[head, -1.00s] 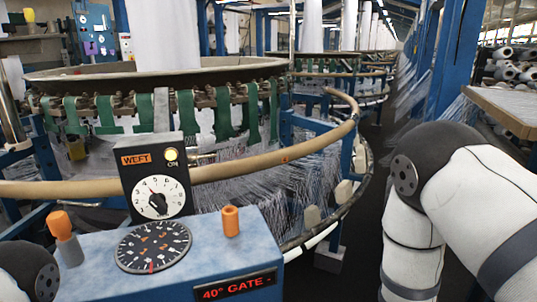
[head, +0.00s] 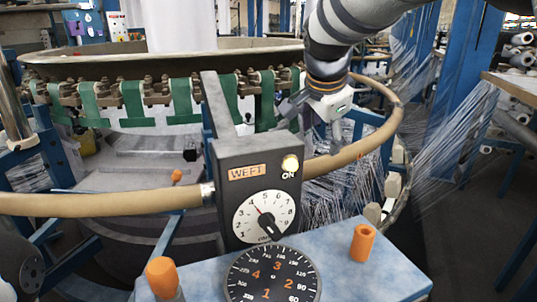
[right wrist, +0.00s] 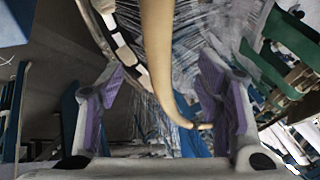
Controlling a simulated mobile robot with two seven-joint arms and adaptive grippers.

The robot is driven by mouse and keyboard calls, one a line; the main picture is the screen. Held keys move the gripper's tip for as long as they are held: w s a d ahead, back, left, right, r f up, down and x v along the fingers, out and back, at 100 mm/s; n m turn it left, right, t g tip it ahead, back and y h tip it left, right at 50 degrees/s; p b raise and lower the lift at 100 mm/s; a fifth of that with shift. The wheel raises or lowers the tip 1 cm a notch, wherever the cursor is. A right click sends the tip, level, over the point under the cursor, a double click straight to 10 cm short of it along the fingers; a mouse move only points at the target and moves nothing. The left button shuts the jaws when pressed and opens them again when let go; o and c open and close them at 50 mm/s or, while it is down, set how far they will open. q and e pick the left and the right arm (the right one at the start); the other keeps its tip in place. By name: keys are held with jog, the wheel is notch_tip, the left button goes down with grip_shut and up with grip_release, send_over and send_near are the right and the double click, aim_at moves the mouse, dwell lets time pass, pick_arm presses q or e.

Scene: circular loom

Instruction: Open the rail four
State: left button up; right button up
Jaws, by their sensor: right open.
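The tan curved rail (head: 95,203) runs around the loom, passing behind the WEFT box (head: 255,180); its right part (head: 385,128) curves away. I cannot tell which section is rail four. My right gripper (head: 300,118) is beyond the WEFT box, close to the rail's right part, pointing left. In the right wrist view the open gripper (right wrist: 162,75) has purple-padded fingers on either side of the rail (right wrist: 157,45); contact is not clear. A black dial (head: 272,277) with orange numbers 1 to 4 is on the blue console. My left gripper is out of view.
The blue console (head: 345,262) fills the lower right, with orange knobs (head: 362,243) and (head: 162,276). Green straps (head: 132,98) hang along the loom's ring. White threads (head: 345,178) stretch below the right rail. A blue post (head: 455,85) stands at the right.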

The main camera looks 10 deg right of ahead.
aim_at(322, 157)
jog(key=b+x, duration=0.1)
jog(key=x, duration=1.1)
jog(key=shift+s+d+b, duration=0.1)
jog(key=shift+d+b, duration=0.05)
jog(key=shift+b, duration=0.15)
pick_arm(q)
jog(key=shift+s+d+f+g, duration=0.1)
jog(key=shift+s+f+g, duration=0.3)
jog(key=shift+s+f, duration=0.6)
pick_arm(e)
jog(key=shift+r, duration=0.1)
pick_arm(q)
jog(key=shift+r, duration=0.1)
pick_arm(e)
jog(key=shift+c, duration=0.3)
